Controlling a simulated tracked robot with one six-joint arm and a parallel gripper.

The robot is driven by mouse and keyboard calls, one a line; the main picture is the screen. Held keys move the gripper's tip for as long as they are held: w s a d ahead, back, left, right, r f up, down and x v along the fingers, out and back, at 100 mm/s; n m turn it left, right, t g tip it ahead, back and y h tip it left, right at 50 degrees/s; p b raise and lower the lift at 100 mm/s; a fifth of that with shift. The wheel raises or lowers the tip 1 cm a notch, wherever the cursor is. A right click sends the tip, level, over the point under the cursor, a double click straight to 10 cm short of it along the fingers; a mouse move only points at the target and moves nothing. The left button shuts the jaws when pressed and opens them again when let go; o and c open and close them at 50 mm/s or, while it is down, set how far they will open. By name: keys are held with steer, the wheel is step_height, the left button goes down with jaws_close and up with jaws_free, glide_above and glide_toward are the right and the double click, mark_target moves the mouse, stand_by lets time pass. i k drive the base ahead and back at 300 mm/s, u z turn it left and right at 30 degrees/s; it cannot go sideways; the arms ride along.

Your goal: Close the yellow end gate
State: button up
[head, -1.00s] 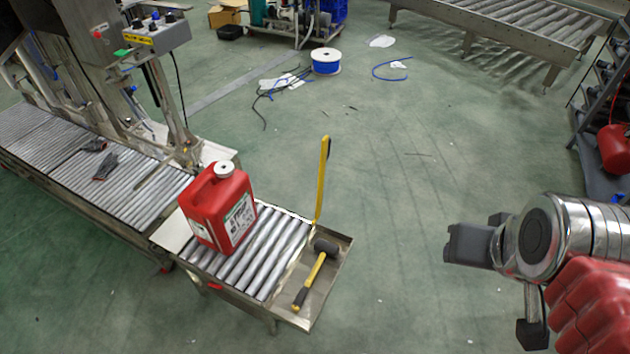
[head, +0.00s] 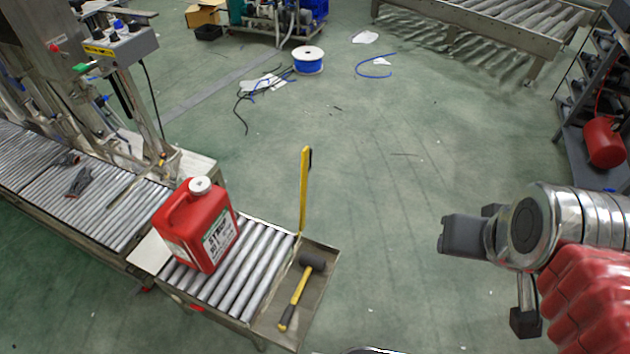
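The yellow end gate (head: 304,192) is a narrow yellow bar standing upright at the far corner of the short roller conveyor's end, in the head view. A dark piece shows near its top. My gripper (head: 482,278) is at the right of the view, well apart from the gate and to its right. One dark finger points left and another dark part hangs lower. The gap between them looks wide and nothing shows in it.
A red jerrycan (head: 200,228) stands on the rollers (head: 240,278). A black-headed mallet with a yellow handle (head: 296,296) lies in the end tray (head: 322,280). A blue cable spool (head: 308,62) and loose cables lie beyond. Green floor between gate and gripper is clear.

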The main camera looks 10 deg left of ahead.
mark_target(305, 152)
steer(key=u, duration=0.05)
steer(key=i, duration=3.45)
steer(key=u, duration=1.7)
